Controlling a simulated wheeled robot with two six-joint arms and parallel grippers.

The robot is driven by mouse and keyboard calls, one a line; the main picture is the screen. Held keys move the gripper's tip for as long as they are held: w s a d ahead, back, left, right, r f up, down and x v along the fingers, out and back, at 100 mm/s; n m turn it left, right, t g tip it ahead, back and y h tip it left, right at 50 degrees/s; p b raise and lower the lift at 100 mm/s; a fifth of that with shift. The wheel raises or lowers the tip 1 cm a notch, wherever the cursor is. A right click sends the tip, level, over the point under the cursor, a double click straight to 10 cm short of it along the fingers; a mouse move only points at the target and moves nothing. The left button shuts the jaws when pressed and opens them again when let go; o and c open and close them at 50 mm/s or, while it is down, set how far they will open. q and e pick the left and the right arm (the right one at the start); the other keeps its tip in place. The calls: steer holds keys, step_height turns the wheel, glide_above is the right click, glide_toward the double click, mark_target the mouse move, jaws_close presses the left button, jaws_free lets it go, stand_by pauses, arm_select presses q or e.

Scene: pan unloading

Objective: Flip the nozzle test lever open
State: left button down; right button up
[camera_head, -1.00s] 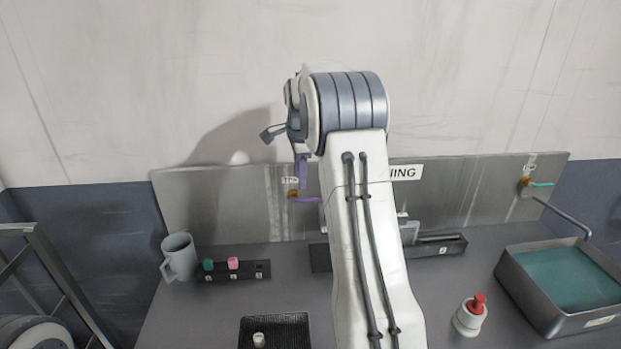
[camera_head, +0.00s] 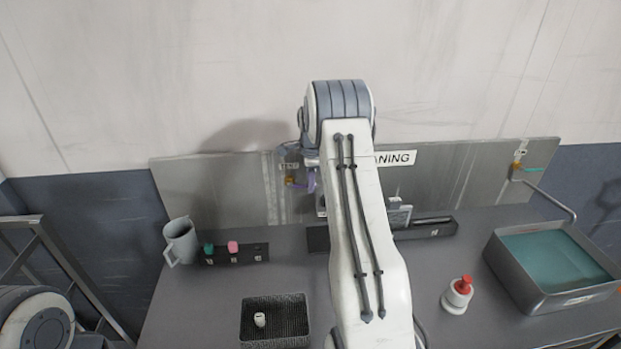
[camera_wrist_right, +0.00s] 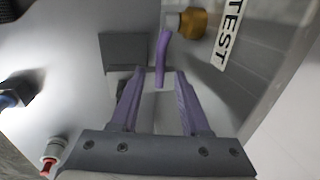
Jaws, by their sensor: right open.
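The nozzle test lever (camera_wrist_right: 161,58) is a curved purple handle beside a brass valve (camera_wrist_right: 192,23) and a white TEST label (camera_wrist_right: 228,38). In the head view the brass valve (camera_head: 290,181) is on the grey back panel, left of my right arm. My right gripper (camera_wrist_right: 159,76) has purple fingers and is open. In the wrist view the lever's near end appears between the fingertips, with gaps on both sides; contact is not visible. My right arm partly hides this area in the head view. My left gripper is not in view.
A grey mug (camera_head: 180,241) and a black strip with green and pink pieces (camera_head: 232,255) stand left. A black tray (camera_head: 274,322) is in front. A red-topped bottle (camera_head: 457,295) and a basin of teal liquid (camera_head: 497,262) are right.

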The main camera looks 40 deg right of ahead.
jaws_close()
stand_by(1.4)
